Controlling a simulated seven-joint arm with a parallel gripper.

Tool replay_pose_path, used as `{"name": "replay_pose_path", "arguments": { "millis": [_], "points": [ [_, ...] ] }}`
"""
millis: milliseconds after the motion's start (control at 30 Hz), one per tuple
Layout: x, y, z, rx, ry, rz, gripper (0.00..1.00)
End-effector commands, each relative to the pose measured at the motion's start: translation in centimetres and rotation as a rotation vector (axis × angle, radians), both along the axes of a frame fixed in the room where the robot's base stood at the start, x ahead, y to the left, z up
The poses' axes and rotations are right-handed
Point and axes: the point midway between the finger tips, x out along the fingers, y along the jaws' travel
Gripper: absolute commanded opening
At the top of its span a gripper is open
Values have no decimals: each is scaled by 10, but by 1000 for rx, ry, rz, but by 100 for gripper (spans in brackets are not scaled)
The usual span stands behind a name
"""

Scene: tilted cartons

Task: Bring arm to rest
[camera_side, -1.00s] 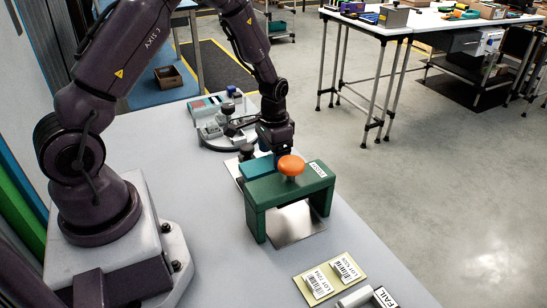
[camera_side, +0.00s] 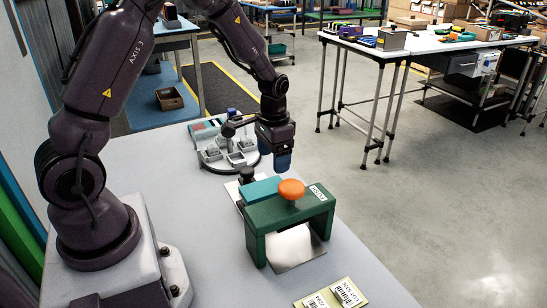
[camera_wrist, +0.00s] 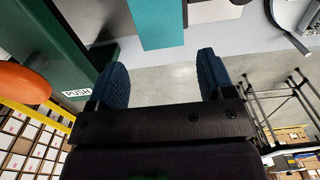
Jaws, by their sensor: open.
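My gripper (camera_side: 277,160) is raised above the table, behind and above the green press frame (camera_side: 290,218). In the wrist view my gripper (camera_wrist: 160,80) shows two blue ridged fingertips set apart, with nothing between them. An orange knob (camera_side: 291,189) tops the green frame, beside a white label reading PUSH (camera_side: 317,193). A teal block (camera_side: 262,189) sits at the frame's rear side. In the wrist view the teal block (camera_wrist: 157,22) lies beyond the fingers, and the orange knob (camera_wrist: 22,82) is at the left edge.
A round grey tray with compartments (camera_side: 228,150) stands behind the frame. A metal plate (camera_side: 293,248) runs under it. Labelled cards (camera_side: 335,296) lie at the table's front edge. The grey table (camera_side: 195,205) left of the frame is clear.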

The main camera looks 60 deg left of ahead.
Motion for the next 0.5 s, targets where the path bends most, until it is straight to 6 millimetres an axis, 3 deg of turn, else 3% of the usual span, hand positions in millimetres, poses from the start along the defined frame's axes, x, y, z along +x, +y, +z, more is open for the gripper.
{"name": "replay_pose_path", "arguments": {
  "millis": [167, 267, 500],
  "points": [
    [-1, 0, 0, -2, 6, 22, 75],
    [-21, -8, -4, -20, 71, 79, 75],
    [-56, -40, 63, -22, 35, 134, 75]
  ]
}}
